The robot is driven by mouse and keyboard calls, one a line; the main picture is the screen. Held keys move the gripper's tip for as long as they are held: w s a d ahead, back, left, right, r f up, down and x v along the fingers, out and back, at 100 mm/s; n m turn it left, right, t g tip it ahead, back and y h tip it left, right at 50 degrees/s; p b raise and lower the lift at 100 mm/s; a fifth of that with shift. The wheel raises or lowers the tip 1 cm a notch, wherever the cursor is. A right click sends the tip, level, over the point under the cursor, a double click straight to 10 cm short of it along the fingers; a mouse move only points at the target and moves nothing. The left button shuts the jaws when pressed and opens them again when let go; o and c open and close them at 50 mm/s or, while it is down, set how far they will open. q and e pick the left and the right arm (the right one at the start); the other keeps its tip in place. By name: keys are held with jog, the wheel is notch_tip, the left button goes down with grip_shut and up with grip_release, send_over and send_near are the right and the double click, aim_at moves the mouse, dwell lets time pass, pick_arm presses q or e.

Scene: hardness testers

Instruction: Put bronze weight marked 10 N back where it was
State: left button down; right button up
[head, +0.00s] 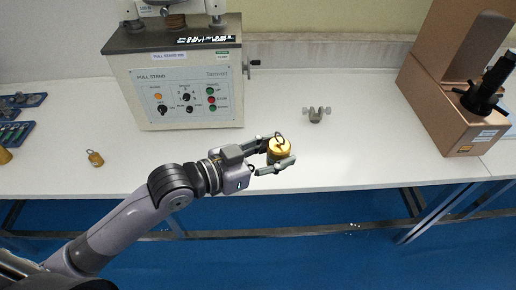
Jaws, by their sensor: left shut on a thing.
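My left gripper (283,153) reaches in from the left and is shut on a round gold-bronze weight (279,151) with a dark hook or ring on top. It holds the weight near the front edge of the white bench (345,165); I cannot tell whether the weight touches the bench. No marking can be read on it. A smaller bronze weight with a ring (95,158) stands on the bench at the left. Another brass-coloured piece (4,155) is cut off at the left edge. My right gripper is not in view.
A grey pull stand (185,85) with a control panel stands behind the gripper. A small metal clamp (316,114) lies to its right. Blue trays (14,133) are at the far left. A cardboard box (450,110) with a black tool (488,88) is at the right.

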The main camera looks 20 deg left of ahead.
aim_at(286, 156)
pick_arm(q)
jog(key=shift+d+r+m+g+h, duration=0.15)
jog(key=shift+d+m+g+h, duration=0.35)
jog(key=shift+d+m+g, duration=0.3)
jog(key=shift+d+r+m+g+h, duration=0.2)
jog(key=shift+d+m+g+h, duration=0.35)
jog(key=shift+d, duration=0.4)
jog(key=shift+d+r+m+g+h, duration=0.15)
jog(key=shift+d+m+g+h, duration=0.35)
jog(key=shift+d+g, duration=0.3)
jog(key=shift+a+m+g, duration=0.1)
jog(key=shift+m+g, duration=0.25)
jog(key=shift+s+a+h, duration=0.1)
jog(key=shift+h, duration=0.15)
jog(key=shift+s+a+m+g+h, duration=0.1)
jog(key=shift+a+m+g+h, duration=0.1)
jog(key=shift+a+m+g, duration=0.4)
jog(key=shift+s+a+m+g+h, duration=0.15)
jog(key=shift+a+m+g+h, duration=0.1)
jog(key=shift+m+g, duration=0.7)
jog(key=shift+s+a+m+g+h, duration=0.15)
jog(key=shift+a+m+g, duration=0.3)
jog(key=shift+g, duration=0.6)
jog(key=shift+d, duration=0.1)
